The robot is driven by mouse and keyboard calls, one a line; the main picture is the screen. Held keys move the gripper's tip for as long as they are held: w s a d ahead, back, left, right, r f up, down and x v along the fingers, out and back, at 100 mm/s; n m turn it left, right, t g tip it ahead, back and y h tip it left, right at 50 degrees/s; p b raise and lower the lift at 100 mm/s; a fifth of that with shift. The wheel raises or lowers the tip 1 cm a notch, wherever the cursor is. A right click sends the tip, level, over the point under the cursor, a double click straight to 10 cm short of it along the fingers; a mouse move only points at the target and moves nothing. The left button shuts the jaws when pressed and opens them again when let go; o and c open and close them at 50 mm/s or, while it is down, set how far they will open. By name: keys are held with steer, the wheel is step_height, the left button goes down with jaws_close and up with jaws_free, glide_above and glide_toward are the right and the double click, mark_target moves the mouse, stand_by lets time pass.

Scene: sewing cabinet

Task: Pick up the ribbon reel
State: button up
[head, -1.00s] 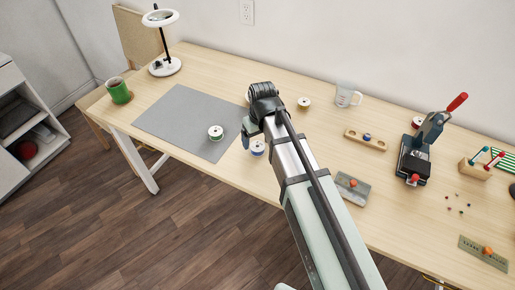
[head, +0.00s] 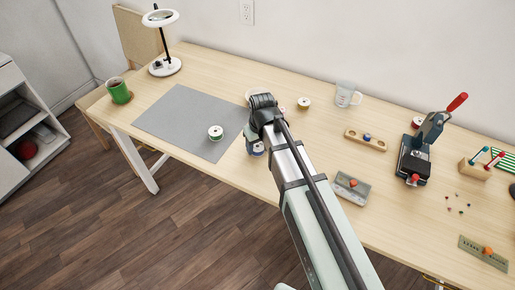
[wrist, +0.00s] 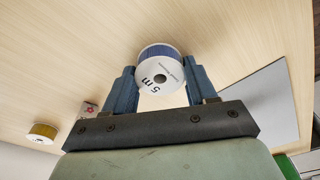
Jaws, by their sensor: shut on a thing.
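A ribbon reel with white end discs and blue ribbon sits between the two blue fingers of my gripper (wrist: 163,85) in the wrist view. The reel (wrist: 162,73) has "5 m" printed on its near disc, and a finger lies against each side of it. In the head view my gripper (head: 254,139) is low over the table, just right of the grey mat. The reel (head: 258,149) shows there only in part, behind my gripper. I cannot tell whether it still touches the table.
A green reel (head: 215,132) stands on the grey mat (head: 178,112). A yellow reel (head: 304,103), a measuring cup (head: 346,94) and a wooden block (head: 365,140) lie to the right. A press (head: 415,158) stands further right.

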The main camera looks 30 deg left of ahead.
steer(key=c, duration=0.4)
steer(key=shift+c, duration=0.2)
